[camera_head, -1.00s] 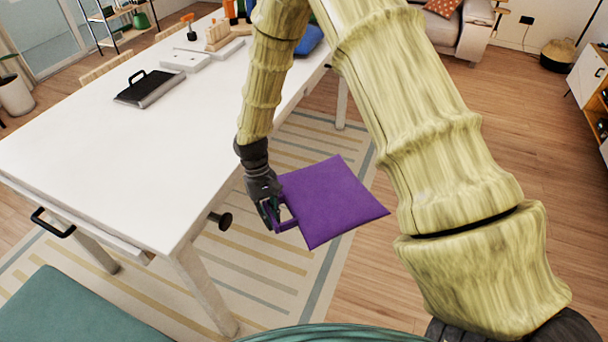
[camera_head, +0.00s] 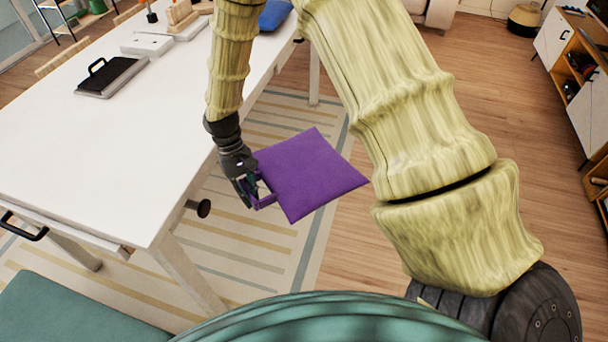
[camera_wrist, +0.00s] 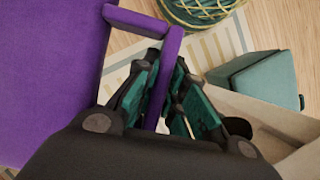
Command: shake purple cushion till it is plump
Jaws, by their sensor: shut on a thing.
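The purple cushion (camera_head: 308,175) is a flat square held in the air beside the white table's right edge, above the striped rug. A purple handle-like loop (camera_head: 263,200) sticks out at its left side. My gripper (camera_head: 254,193) is shut on this loop. In the wrist view the cushion (camera_wrist: 45,75) fills the left side, and its purple bar (camera_wrist: 166,75) runs between the green-padded fingers of my gripper (camera_wrist: 168,98). The cushion's far face is hidden.
The white table (camera_head: 100,150) stands to the left, bearing a black-handled tray (camera_head: 112,76) and a blue item (camera_head: 274,15). A teal bench (camera_head: 70,310) is at lower left. Wooden floor (camera_head: 470,110) lies open to the right.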

